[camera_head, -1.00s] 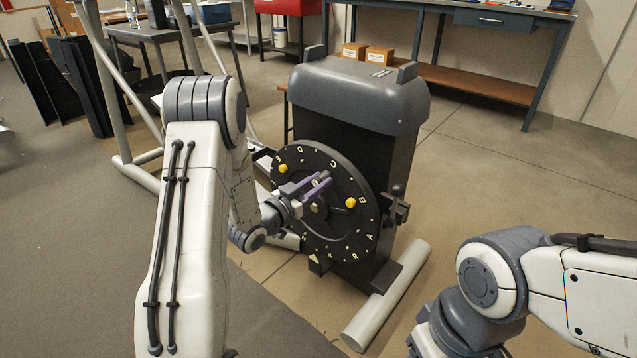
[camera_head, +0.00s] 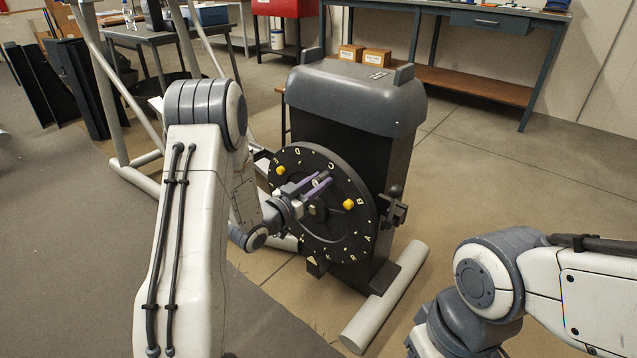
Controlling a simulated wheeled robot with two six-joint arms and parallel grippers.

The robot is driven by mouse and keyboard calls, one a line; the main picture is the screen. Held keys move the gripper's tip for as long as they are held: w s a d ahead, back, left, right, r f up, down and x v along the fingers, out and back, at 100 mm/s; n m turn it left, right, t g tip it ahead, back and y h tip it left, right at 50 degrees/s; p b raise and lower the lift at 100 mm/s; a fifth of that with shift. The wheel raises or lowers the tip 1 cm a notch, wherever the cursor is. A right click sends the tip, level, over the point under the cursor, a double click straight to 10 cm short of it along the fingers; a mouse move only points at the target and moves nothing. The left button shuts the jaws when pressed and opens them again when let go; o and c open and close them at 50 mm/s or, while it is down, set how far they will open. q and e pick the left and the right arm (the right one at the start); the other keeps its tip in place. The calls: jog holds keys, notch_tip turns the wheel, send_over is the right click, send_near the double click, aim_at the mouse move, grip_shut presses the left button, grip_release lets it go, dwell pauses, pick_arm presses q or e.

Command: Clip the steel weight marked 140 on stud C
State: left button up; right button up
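The black wheel (camera_head: 335,232) carries pale letters around its rim and stands tilted on the front of a dark machine. The letter C (camera_head: 331,167) is at its upper right. My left gripper (camera_head: 319,183) is at the wheel's face, just below the C, its two purple fingers pointing at it. A small pale metal piece, seemingly the steel weight (camera_head: 317,182), shows between the fingertips. Its marking cannot be read, and stud C is hidden or too small to make out. My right arm enters at the lower right; its gripper is out of view.
Yellow knob-like pieces sit on the wheel near B (camera_head: 348,204) and at the upper left (camera_head: 281,171). A dark bracket (camera_head: 395,207) stands at the wheel's right. The machine (camera_head: 360,100) has a pale foot tube (camera_head: 385,298). A workbench (camera_head: 480,85) stands behind.

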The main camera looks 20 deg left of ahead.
pick_arm(q)
jog(key=o, duration=0.4)
jog(key=shift+s, duration=0.1)
jog(key=p+v, duration=0.2)
jog(key=v, duration=0.8)
jog(key=shift+s, duration=0.15)
